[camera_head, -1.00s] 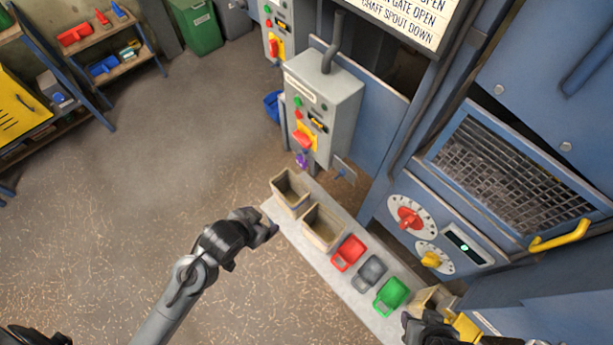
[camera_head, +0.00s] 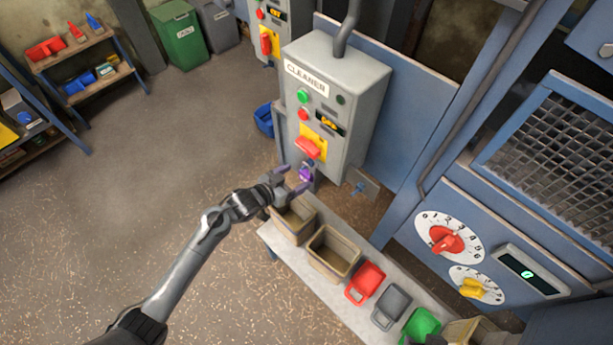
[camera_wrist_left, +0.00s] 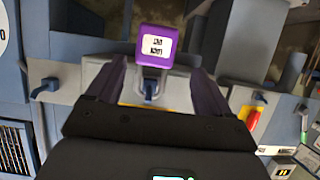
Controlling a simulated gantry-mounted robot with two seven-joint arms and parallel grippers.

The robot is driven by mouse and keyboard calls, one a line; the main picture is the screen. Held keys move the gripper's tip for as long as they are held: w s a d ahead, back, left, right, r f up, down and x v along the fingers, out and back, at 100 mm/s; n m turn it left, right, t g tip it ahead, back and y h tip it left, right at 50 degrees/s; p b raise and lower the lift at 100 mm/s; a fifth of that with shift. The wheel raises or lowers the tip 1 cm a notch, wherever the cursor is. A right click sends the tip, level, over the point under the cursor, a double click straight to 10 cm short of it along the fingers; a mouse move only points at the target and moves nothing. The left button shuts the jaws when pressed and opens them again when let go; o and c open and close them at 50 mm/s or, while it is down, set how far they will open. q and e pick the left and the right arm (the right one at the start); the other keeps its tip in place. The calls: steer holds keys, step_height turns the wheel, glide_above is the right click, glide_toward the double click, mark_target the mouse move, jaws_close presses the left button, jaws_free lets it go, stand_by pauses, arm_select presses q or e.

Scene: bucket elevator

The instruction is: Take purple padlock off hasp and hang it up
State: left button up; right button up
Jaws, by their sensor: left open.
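The purple padlock (camera_head: 306,173) hangs at the lower front of the grey CLEANER control box (camera_head: 338,90), below its red lever (camera_head: 308,149). My left gripper (camera_head: 289,181) is open, its two fingers pointing at the padlock from the left. In the left wrist view the padlock (camera_wrist_left: 158,43) shows its white label beyond and between the open fingertips (camera_wrist_left: 160,68), with no visible contact. The shackle region is by a dark blue hasp part (camera_wrist_left: 151,88). A blue hook (camera_head: 363,187) is on a small plate right of the box.
A blue machine with dials (camera_head: 448,238) stands right. The left floor is clear.

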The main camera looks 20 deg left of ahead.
mark_target(303, 176)
arm_select(q)
steer(key=shift+w+d+f, duration=0.25)
steer(key=shift+w, duration=0.3)
steer(key=shift+w+d+f, duration=0.25)
steer(key=shift+w+f, duration=0.05)
steer(key=x, duration=0.3)
steer(key=shift+d+f+b, duration=0.25)
steer(key=shift+b, duration=0.15)
steer(key=shift+w+d+f, duration=0.2)
steer(key=shift+w, duration=0.25)
steer(key=shift+c, duration=0.2)
steer(key=c, duration=1.1)
steer(key=shift+o, duration=0.2)
steer(key=shift+r, duration=0.1)
